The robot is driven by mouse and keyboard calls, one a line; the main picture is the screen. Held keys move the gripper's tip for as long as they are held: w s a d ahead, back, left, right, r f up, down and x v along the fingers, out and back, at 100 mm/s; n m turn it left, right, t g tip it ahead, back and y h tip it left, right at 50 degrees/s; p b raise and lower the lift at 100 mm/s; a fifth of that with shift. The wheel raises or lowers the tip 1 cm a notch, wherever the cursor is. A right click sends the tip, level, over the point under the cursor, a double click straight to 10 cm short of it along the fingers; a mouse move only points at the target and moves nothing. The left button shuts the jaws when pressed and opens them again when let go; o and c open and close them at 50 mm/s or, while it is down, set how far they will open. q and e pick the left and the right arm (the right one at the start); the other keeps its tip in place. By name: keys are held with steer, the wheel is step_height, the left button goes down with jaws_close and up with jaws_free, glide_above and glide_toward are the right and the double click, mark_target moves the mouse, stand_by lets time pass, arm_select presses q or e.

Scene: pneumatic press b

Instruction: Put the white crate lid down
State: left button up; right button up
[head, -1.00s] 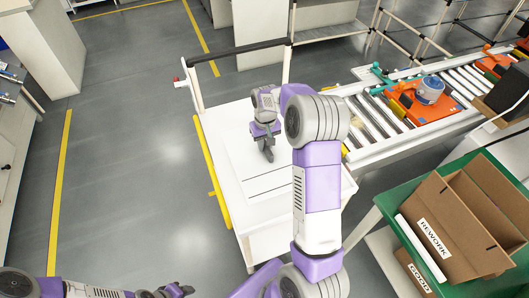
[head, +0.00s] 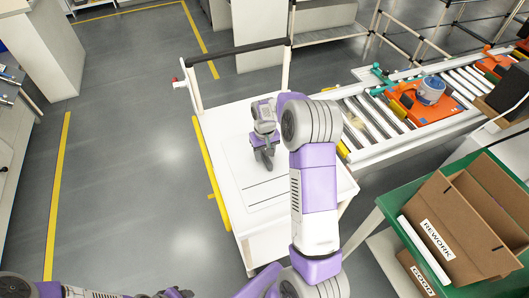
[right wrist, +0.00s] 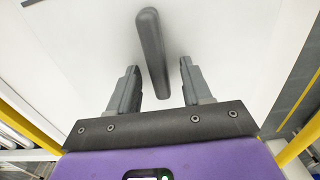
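The white crate lid (head: 240,172) lies flat on the top of a white cart (head: 208,120) in the head view. Its dark grey bar handle (right wrist: 152,50) shows in the right wrist view. My right gripper (head: 264,158) is over the lid with its fingers pointing down. In the right wrist view my right gripper (right wrist: 160,88) is open. The handle stands between its fingers with a gap on both sides. In the head view the gripper mostly hides the handle. My left gripper (head: 174,293) shows only partly at the bottom edge, away from the cart.
A roller conveyor (head: 370,118) stands right of the cart with orange trays (head: 425,105) on it. A green bench (head: 395,205) with cardboard boxes (head: 455,230) is at the lower right. A yellow rail (head: 208,165) runs along the cart's left side. The floor left of it is clear.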

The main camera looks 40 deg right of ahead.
step_height(320, 180, up, 12)
steer(key=p, duration=0.3)
steer(key=shift+r+p, duration=0.2)
steer(key=shift+p, duration=0.2)
stand_by(0.4)
